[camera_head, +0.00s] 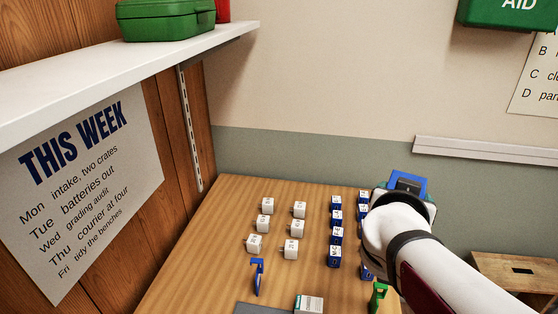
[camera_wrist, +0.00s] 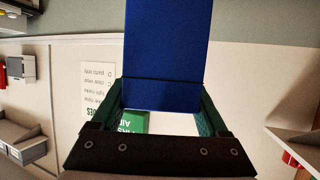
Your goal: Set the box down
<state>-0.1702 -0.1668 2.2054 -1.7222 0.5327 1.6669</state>
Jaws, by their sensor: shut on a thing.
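My gripper (camera_head: 405,187) is over the right part of the wooden table in the head view, with my white arm behind it. It is shut on a blue box (camera_wrist: 167,50); its green fingers press on both sides of the box in the wrist view. In the head view only a blue edge of the box (camera_head: 408,174) shows, and the rest is hidden by my gripper. I cannot tell from these frames how high the box is above the table.
Several small white boxes (camera_head: 290,249) and several blue boxes (camera_head: 334,257) stand in rows on the table (camera_head: 215,240). A blue tool (camera_head: 258,275), a small carton (camera_head: 310,303) and a green object (camera_head: 379,296) lie near the front. A white shelf (camera_head: 120,77) overhangs the left.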

